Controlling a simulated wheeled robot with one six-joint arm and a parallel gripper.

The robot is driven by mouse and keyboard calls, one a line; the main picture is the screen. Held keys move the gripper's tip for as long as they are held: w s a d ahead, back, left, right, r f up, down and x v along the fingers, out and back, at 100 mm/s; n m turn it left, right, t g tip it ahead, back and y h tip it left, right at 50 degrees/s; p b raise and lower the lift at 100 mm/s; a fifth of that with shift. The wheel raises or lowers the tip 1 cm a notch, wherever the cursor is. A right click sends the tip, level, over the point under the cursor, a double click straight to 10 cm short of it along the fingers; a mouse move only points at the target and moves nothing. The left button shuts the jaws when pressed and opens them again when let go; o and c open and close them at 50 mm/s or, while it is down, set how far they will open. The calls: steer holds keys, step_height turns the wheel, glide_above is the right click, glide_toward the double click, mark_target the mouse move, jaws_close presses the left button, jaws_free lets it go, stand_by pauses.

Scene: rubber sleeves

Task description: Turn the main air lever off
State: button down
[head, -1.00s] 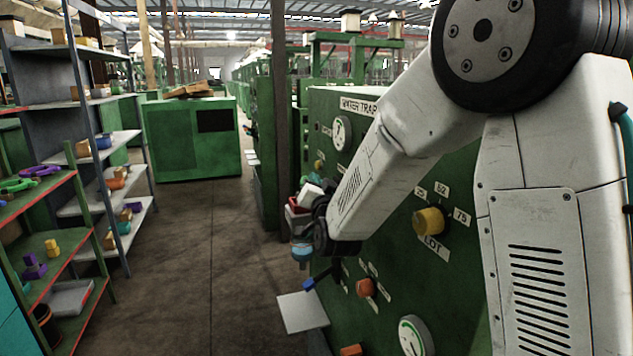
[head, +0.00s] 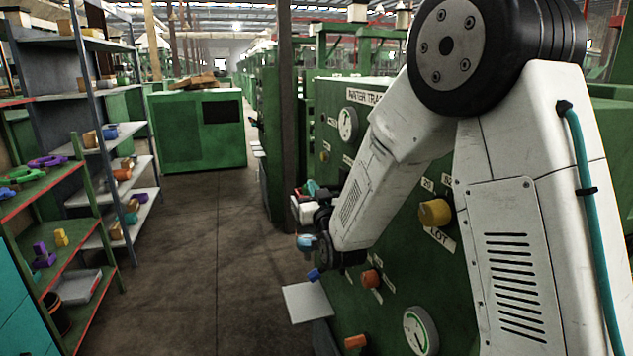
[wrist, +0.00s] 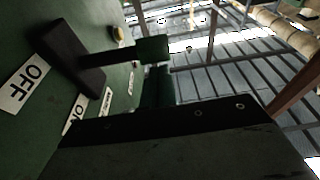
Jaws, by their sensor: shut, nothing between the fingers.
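In the wrist view a dark lever (wrist: 68,57) stands out from the green panel, beside a white OFF label (wrist: 25,83) and an ON label (wrist: 75,115). The lever's name is not readable here, so I cannot tell whether it is the main air lever. In the head view my gripper (head: 304,211) is beside the left edge of the green panel (head: 400,275), partly hidden by my forearm. It is shut and holds nothing. A large dark surface fills the bottom of the wrist view; contact with the lever cannot be made out.
The panel also carries a yellow knob (head: 434,212), an orange knob (head: 371,279) and gauges. A shelf rack (head: 110,135) stands left. A green cabinet (head: 198,130) stands farther back. The aisle floor (head: 185,250) is clear.

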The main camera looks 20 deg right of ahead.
step_height(320, 180, down, 3)
steer(key=n+y, duration=0.1)
steer(key=n, duration=0.4)
steer(key=shift+f+y, duration=0.2)
steer(key=shift+y, duration=0.2)
steer(key=s+r, duration=0.1)
steer(key=s, duration=1)
steer(key=shift+s+a, duration=0.25)
steer(key=shift+a, duration=0.1)
